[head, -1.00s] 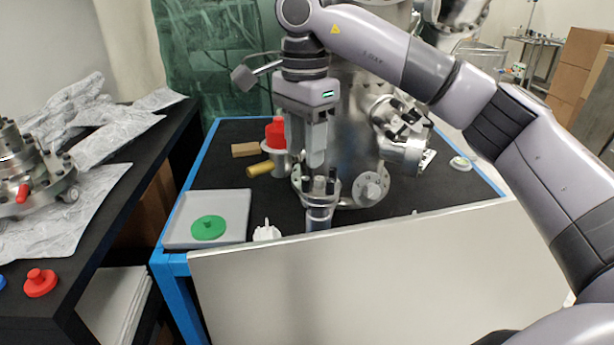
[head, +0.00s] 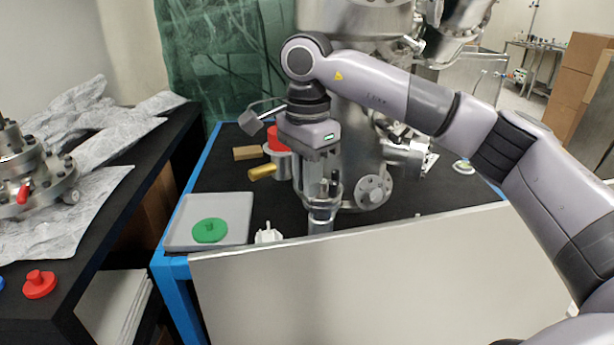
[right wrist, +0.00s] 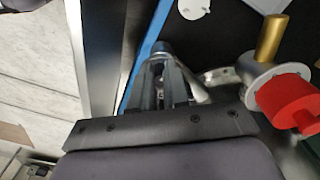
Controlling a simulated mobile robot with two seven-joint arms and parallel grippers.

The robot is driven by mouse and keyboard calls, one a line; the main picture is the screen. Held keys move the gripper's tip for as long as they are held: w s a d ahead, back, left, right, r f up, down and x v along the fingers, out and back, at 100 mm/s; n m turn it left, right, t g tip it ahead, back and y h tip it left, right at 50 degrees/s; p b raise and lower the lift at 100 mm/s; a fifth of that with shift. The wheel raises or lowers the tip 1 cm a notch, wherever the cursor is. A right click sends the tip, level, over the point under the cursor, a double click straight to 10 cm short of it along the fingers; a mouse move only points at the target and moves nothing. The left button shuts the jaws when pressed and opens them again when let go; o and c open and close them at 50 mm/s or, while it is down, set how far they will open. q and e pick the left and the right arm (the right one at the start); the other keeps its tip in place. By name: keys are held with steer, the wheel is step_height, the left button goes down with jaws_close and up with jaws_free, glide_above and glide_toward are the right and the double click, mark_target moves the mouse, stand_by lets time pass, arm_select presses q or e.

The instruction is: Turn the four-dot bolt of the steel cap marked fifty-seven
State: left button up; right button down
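My right gripper (head: 322,182) points straight down over a small steel flanged port (head: 320,212) near the table's front edge, with dark bolts standing up around its top. The fingertips are down among these bolts; I cannot tell whether they touch one. In the right wrist view the two fingers (right wrist: 165,80) hide most of the port. Whether they are shut on a bolt does not show. No number or dot marks are legible, so I cannot tell which cap is fifty-seven or which bolt has four dots. My left gripper is not in view.
A large steel chamber (head: 358,130) stands just behind the gripper. A red-topped part (head: 275,140) with a brass cylinder (head: 262,172) is close on the left. A grey tray (head: 235,208) holds a green disc (head: 210,230). A white part (head: 267,234) sits beside it. A pale panel (head: 380,280) fronts the table.

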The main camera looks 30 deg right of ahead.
steer(key=shift+m, duration=0.3)
steer(key=shift+r+m+p, duration=0.1)
steer(key=shift+m+p, duration=0.4)
steer(key=shift+m, duration=0.4)
steer(key=shift+m+p, duration=0.4)
steer(key=shift+m, duration=0.7)
steer(key=shift+m+p, duration=0.3)
steer(key=shift+m, duration=1.2)
steer(key=c, duration=1.1)
jaws_free()
